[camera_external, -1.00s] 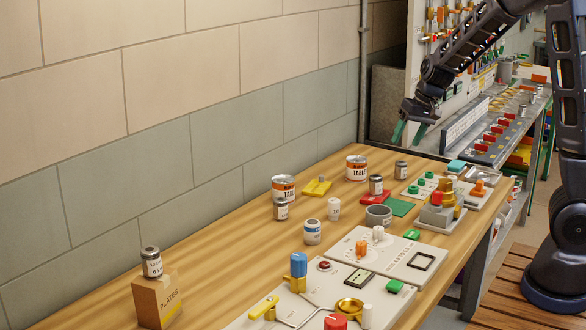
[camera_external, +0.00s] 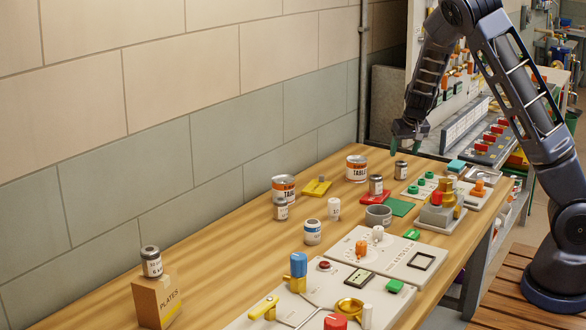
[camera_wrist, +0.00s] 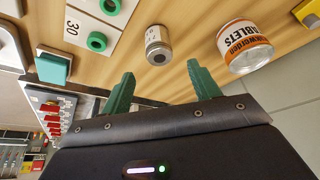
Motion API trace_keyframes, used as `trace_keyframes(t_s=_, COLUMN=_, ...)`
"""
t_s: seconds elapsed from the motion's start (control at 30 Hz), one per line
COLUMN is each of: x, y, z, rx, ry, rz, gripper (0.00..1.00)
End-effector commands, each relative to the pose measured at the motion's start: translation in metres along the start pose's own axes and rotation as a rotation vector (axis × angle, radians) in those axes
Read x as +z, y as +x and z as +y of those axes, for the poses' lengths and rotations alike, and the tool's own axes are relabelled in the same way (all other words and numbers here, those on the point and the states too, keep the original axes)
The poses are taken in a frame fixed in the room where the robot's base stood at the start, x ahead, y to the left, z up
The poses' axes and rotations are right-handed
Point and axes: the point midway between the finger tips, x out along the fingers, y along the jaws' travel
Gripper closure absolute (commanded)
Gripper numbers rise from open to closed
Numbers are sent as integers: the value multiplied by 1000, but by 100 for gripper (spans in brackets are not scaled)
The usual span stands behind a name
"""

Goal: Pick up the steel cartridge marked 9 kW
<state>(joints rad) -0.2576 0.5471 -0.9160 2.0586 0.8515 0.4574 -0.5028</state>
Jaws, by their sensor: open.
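Several steel cartridges with pale labels are on the bench; none of their markings reads clearly. One cartridge (camera_external: 401,171) stands near the bench's far end, and it appears in the wrist view (camera_wrist: 158,47) just beyond the fingertips, between their lines. Another cartridge (camera_external: 376,185) is on a red piece. A third (camera_external: 281,211) stands in front of a large can. My gripper (camera_wrist: 162,78) is open and empty, with green fingers. In the external view my gripper (camera_external: 405,146) hangs above the far-end cartridge, apart from it.
Orange-and-white tablet cans (camera_external: 356,168) (camera_external: 284,188) stand near the wall side; one can (camera_wrist: 245,46) is right of the cartridge in the wrist view. A grey ring-like cup (camera_external: 378,216) and panels with knobs (camera_external: 388,256) fill the right side. The bench's left part is mostly clear.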

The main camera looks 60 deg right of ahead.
Motion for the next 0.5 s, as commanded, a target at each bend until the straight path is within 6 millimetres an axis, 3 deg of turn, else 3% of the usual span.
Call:
trace_keyframes(t_s=0.13, x=0, y=20, z=0, rx=1, ry=0, rz=-1, gripper=39)
trace_keyframes(t_s=0.5, x=3, y=46, z=0, rx=0, ry=1, rz=-2, gripper=39)
